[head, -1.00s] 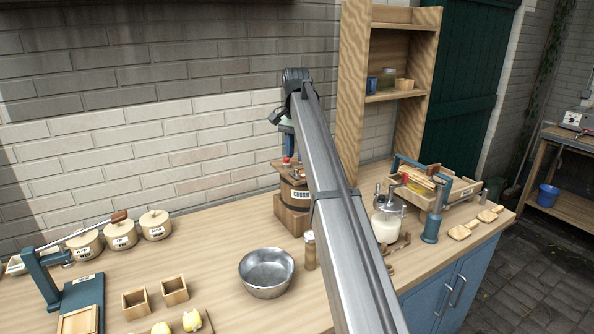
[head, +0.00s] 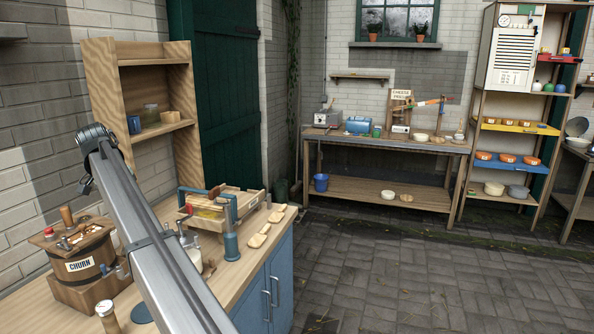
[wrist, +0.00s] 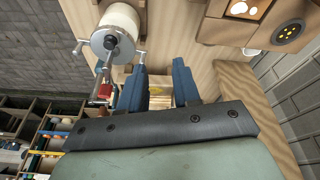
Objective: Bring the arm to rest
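My arm (head: 150,240) reaches up from the bottom of the head view, over the counter, to a dark wrist end near the shelf. My gripper is hidden behind it in that view. In the wrist view my gripper (wrist: 160,72) shows two blue fingers standing apart with a gap between them. I see nothing held in the gap; wooden surfaces and a yellowish patch lie beyond. The churn (head: 85,262), a banded wooden tub with a label, stands on the counter left of the arm.
A wooden shelf unit (head: 188,150) stands behind the arm. A wooden tray (head: 240,197) and a blue hand-press (head: 231,240) sit to its right on the counter (head: 268,240). The paved floor (head: 400,270) is open to the right. A workbench (head: 385,145) stands at the back.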

